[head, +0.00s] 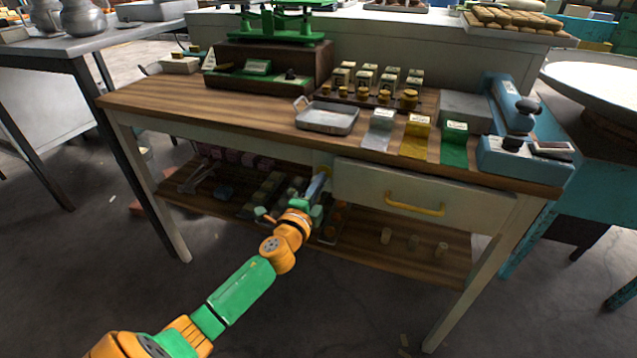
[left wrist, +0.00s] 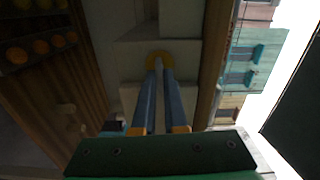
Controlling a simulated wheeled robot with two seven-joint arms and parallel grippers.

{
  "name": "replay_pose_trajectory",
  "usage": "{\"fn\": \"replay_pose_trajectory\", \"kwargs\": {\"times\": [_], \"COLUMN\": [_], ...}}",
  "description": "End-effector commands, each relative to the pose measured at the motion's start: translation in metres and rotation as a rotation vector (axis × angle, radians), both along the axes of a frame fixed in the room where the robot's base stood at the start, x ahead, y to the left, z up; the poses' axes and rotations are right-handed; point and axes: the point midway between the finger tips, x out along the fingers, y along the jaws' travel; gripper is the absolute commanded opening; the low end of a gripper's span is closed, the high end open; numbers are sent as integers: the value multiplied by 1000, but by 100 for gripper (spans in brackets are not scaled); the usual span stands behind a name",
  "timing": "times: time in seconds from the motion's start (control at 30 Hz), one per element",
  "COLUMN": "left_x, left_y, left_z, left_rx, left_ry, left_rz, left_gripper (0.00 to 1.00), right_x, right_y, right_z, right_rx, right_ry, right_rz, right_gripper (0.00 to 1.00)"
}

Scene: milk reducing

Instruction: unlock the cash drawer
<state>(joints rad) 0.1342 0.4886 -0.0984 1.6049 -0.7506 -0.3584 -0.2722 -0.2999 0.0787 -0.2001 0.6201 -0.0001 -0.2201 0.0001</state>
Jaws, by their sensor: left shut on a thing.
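The cash drawer (head: 370,188) is a pale front with a yellow handle (head: 415,205) under the wooden counter, and it looks closed. A round yellow lock plate (left wrist: 157,56) shows in the left wrist view on the pale face ahead. My left gripper (head: 322,180) is at the drawer's left end; in the left wrist view its two blue fingers (left wrist: 159,76) meet at the lock plate. They are shut on a small pale piece, seemingly the key (left wrist: 158,64), mostly hidden by the fingertips. I cannot tell how far it sits in the lock. My right gripper is not in view.
The counter top (head: 170,100) carries a green scale (head: 285,22), weights, a metal tray (head: 328,118) and a blue press (head: 515,125). A lower shelf (head: 350,247) with several goods runs below the drawer. The floor in front is clear.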

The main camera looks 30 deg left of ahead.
Motion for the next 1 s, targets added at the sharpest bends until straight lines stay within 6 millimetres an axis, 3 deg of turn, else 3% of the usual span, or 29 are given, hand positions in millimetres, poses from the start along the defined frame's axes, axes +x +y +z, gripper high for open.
{"fn": "replay_pose_trajectory", "kwargs": {"times": [0.77, 0.8, 1.0], "left_x": [0, 0, 0], "left_y": [0, 0, 0], "left_z": [-1, -1, -1], "left_rx": [82, 82, 82], "left_ry": [21, 21, 20], "left_rz": [-1, -1, 0], "left_gripper": [0, 21, 22], "right_x": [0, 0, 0], "right_y": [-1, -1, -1], "right_z": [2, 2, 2], "right_rx": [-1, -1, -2], "right_ry": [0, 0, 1], "right_rz": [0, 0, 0], "right_gripper": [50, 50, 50]}}
